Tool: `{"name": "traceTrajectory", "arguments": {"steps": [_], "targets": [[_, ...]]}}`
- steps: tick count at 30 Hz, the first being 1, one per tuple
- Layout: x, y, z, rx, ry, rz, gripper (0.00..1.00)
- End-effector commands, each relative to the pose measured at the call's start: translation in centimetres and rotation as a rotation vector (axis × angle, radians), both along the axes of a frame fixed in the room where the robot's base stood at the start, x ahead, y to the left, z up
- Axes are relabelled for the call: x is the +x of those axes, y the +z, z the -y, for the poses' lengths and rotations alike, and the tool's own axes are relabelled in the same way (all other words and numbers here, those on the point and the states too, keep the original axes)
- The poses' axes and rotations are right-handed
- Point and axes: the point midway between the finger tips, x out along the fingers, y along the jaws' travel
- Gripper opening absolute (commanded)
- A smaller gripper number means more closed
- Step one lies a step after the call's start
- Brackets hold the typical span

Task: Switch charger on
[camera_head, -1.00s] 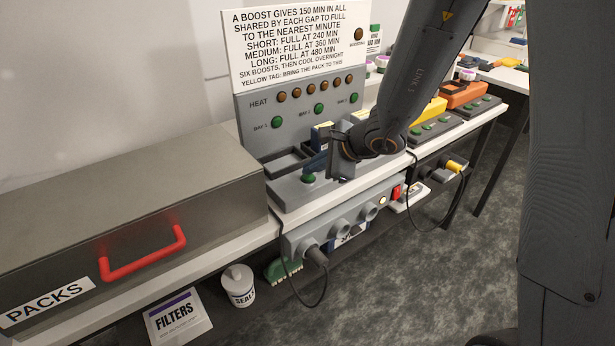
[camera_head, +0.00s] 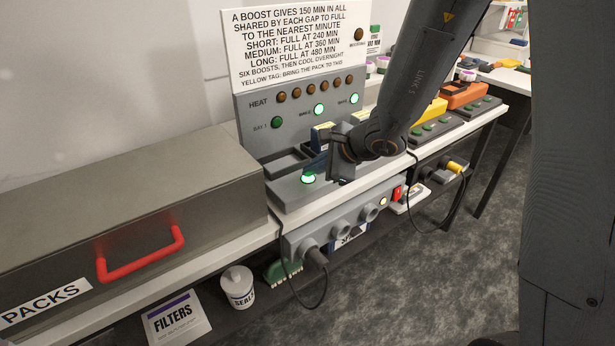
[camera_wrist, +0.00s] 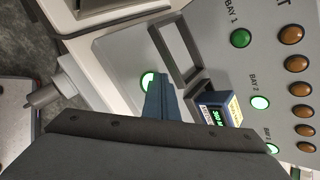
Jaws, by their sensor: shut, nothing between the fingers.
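The charger (camera_head: 245,111) is a grey unit with an upright panel and bays, left of my arm in the head view. Its front button (camera_head: 308,179) glows bright green, as it does in the wrist view (camera_wrist: 147,81). The bay 2 lamp (camera_head: 319,110) and bay 3 lamp (camera_head: 354,98) are lit; the bay 1 lamp (camera_head: 276,122) is unlit. The heat lamps (camera_head: 295,94) are brown and unlit. A blue pack (camera_wrist: 217,107) sits in bay 2; bay 1 (camera_wrist: 175,55) looks empty. My gripper (camera_head: 311,171) is shut and empty, its tip at the button; contact is unclear.
A metal PACKS box (camera_head: 130,205) with a red handle stands left. A grey socket strip (camera_head: 335,228) with a plugged cable and red switch (camera_head: 397,193) runs along the bench front. Yellow and orange units stand right. A text sign (camera_head: 295,45) tops the charger.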

Motion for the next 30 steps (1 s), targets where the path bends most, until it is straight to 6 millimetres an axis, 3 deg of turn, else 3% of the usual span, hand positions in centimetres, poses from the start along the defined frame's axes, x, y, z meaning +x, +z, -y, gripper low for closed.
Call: {"name": "traceTrajectory", "arguments": {"steps": [11,23,30], "targets": [[0.0,1.6,0.0,-0.001,-0.001,0.0,0.0],[0.0,1.8,0.0,0.0,0.0,0.0,0.0],[0.0,3.7,0.0,0.0,0.0,0.001,0.0]]}}
